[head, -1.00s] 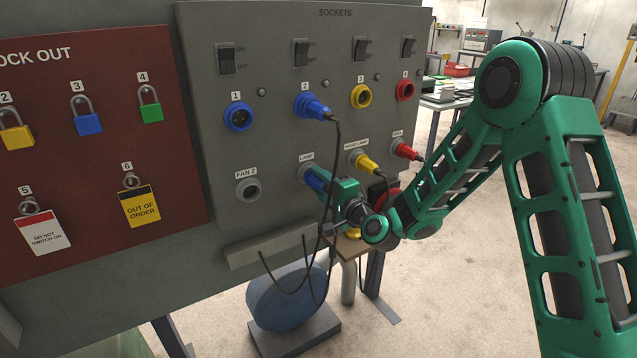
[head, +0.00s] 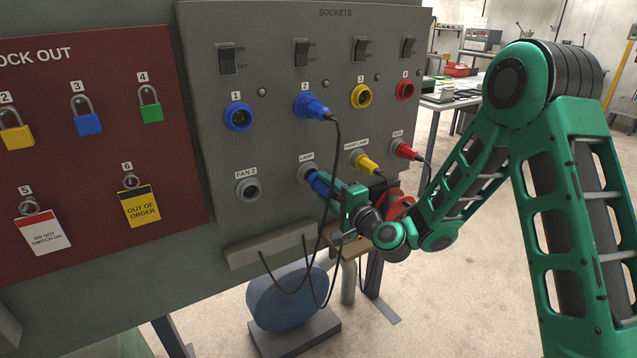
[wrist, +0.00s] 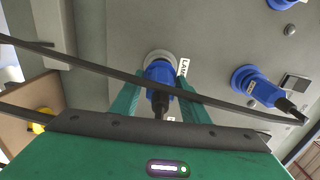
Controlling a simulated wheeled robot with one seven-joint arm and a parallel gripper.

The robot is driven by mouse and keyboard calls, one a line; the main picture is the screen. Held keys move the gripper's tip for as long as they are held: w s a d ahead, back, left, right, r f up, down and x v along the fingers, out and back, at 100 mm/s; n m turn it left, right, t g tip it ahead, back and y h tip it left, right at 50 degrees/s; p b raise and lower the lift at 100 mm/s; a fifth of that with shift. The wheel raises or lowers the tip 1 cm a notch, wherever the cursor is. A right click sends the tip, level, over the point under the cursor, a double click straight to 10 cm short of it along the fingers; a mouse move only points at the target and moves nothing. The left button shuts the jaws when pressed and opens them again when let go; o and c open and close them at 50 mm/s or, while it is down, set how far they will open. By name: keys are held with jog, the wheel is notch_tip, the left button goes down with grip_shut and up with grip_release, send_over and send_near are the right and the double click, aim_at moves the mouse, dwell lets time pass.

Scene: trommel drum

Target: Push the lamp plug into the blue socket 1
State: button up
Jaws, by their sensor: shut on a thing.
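The lamp plug (head: 317,182) is blue and sits at the grey holder (head: 306,171) labelled LAMP on the panel. My gripper (head: 324,188) is shut on it. In the wrist view the plug (wrist: 159,73) lies between the two green fingers, pointing at the grey ring; I cannot tell how far its tip is inside. The blue socket 1 (head: 238,117) is empty, up and left of my gripper. Its blue ring (wrist: 281,3) shows partly at the top edge of the wrist view.
A blue plug (head: 313,107) fills socket 2, and its dark cord hangs in front of the panel, crossing close to my gripper. Yellow (head: 367,164) and red (head: 405,151) plugs sit to the right. An empty FAN 2 holder (head: 248,189) is at left.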

aim_at(338, 198)
jog(key=shift+v, duration=1.05)
jog(key=shift+s, duration=0.1)
jog(key=shift+v, duration=1.9)
jog(key=shift+s+d+r, duration=0.1)
jog(key=shift+s+d, duration=0.25)
jog(key=shift+d, duration=0.05)
